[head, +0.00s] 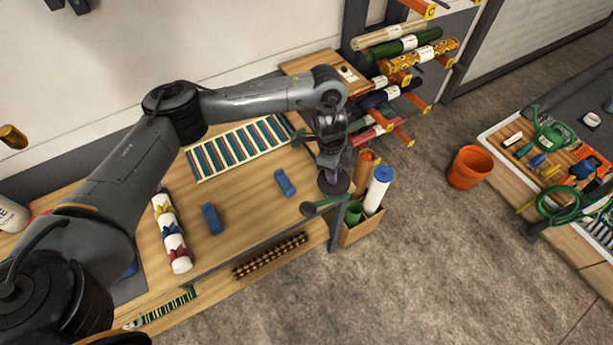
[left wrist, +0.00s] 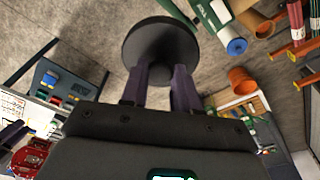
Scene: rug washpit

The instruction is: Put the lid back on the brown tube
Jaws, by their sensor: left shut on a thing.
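My left gripper (head: 331,170) is shut on a dark round lid (head: 334,183), which hangs below its fingers near the right end of the wooden bench. In the left wrist view the lid (left wrist: 160,47) is a flat dark disc just beyond the fingertips (left wrist: 161,76). The brown tube (head: 365,164) stands in a cardboard box (head: 362,230) just right of the gripper, apart from the lid. Its upper end is small in the head view, so I cannot make out its opening.
A white tube with a blue end (head: 378,190) and a green tube (head: 354,212) share the box. A rack with rolls (head: 408,43) stands behind. An orange bucket (head: 470,167) stands on open floor.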

